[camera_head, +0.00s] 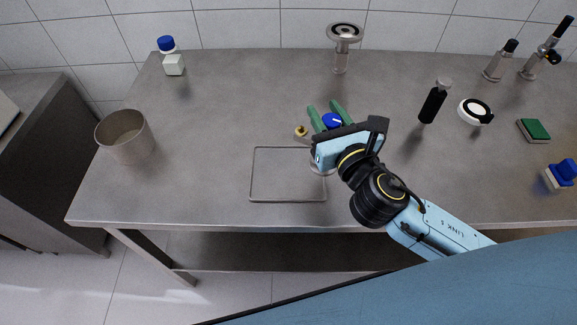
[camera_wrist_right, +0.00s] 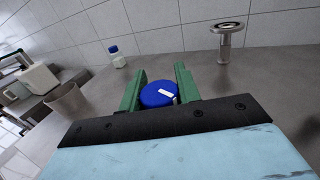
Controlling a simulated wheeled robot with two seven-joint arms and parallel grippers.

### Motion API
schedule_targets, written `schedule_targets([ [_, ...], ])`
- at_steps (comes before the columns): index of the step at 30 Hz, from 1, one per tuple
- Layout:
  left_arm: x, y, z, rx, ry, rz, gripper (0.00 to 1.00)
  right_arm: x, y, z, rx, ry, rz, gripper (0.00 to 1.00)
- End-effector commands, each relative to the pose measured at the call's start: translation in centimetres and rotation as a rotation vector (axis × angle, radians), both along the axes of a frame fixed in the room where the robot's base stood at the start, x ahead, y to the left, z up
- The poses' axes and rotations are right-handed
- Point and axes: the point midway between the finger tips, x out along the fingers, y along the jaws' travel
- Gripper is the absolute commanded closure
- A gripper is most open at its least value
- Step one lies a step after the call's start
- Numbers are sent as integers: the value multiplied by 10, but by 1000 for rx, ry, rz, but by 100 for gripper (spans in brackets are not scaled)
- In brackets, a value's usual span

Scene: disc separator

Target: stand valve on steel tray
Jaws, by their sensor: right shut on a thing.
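The valve has a round blue cap with a white mark (camera_head: 333,120); it also shows in the right wrist view (camera_wrist_right: 158,94). My right gripper (camera_head: 327,110), with green fingers, is shut on the valve, one finger on each side of the blue cap. A brass-coloured end (camera_head: 301,131) shows just left of the gripper; I cannot tell for sure that it belongs to the valve. The steel tray (camera_head: 252,175) is a flat, thin-rimmed rectangle near the front of the table. The gripper is at its back right, partly covering that corner. My left gripper is not in view.
A metal bin (camera_head: 124,140) stands at the left. A blue-capped bottle (camera_head: 172,60) and a flanged steel stand (camera_head: 343,45) are at the back. A black bottle (camera_head: 433,104), white ring device (camera_head: 474,111), green sponge (camera_head: 534,130) and blue brush (camera_head: 561,173) are right. The tray looks empty.

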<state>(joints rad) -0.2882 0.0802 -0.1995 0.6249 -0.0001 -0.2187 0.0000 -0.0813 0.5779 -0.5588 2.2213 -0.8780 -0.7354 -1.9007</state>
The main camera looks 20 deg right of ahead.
Motion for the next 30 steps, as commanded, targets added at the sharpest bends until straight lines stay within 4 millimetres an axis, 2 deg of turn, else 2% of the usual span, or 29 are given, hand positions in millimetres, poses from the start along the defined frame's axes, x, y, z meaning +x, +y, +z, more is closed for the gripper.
schedule_targets([
  [3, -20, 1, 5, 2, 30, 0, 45, 11, 15, 14, -2, -11, 93, 100],
  [6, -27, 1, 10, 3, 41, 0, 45, 19, 31, 24, -4, -15, 192, 100],
  [11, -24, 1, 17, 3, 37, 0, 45, 30, 51, 39, -7, -11, 343, 100],
  [15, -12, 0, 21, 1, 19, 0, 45, 34, 60, 45, -6, -5, 417, 100],
  [17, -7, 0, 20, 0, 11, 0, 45, 34, 62, 41, -3, -1, 433, 100],
  [25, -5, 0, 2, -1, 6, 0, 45, 34, 63, -8, 2, 4, 439, 100],
  [30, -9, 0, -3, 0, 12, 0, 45, 34, 62, -20, -1, 1, 439, 100],
])
